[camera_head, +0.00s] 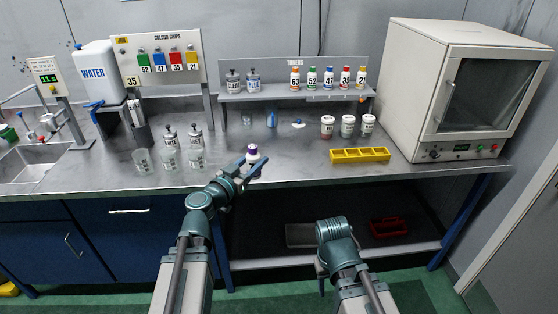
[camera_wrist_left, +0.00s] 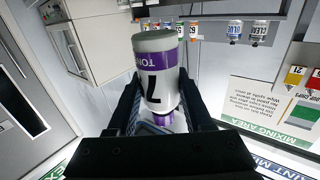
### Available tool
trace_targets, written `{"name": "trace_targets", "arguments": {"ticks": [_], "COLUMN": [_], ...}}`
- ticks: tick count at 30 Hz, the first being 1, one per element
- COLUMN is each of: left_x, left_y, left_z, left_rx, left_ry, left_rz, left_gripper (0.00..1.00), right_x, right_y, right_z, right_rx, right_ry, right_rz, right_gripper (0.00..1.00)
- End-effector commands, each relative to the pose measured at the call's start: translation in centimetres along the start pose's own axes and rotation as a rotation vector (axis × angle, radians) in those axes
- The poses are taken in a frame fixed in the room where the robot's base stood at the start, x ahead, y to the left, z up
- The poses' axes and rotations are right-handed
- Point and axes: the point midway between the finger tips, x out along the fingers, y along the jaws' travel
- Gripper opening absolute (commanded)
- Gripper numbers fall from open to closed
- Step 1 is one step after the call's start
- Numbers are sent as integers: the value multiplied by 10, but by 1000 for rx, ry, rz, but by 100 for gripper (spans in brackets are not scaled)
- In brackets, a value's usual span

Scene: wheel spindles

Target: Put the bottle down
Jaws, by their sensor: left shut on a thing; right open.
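My left gripper (camera_head: 250,166) is shut on a white bottle with a purple cap (camera_head: 252,153), near the front edge of the workbench (camera_head: 290,175). The left wrist view, which is upside down, shows the bottle (camera_wrist_left: 156,80) between both fingers, with a purple band and a black digit like 7. The bottle looks about upright, cap up. I cannot tell whether its base touches the bench. My right gripper (camera_head: 321,277) hangs low in front of the bench, open and empty, its fingers partly hidden by the arm.
A toner shelf (camera_head: 290,96) holds several numbered bottles. Glass beakers (camera_head: 168,158) and pump bottles (camera_head: 195,137) stand at left. The bench middle is mostly clear.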

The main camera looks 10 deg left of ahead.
Motion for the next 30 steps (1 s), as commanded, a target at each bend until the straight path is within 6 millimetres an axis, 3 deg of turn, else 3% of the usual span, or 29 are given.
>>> {"name": "trace_targets", "arguments": {"ticks": [1, 3, 12, 30], "left_x": [0, 0, 0, 8], "left_y": [0, 0, 0, -6], "left_z": [19, 34, 89, 92], "left_rx": [0, 0, 0, 0], "left_ry": [0, 0, 0, 0], "left_rz": [0, 0, 0, -1], "left_gripper": [0, 0, 0, 0], "right_x": [19, 34, 88, 91], "right_y": [-2, -3, -8, -9], "right_z": [-1, -2, -5, -5], "right_rx": [0, 0, -1, -1], "right_ry": [0, 0, 0, 0], "right_rz": [0, 0, 0, 0], "right_gripper": [50, 50, 50, 50]}}
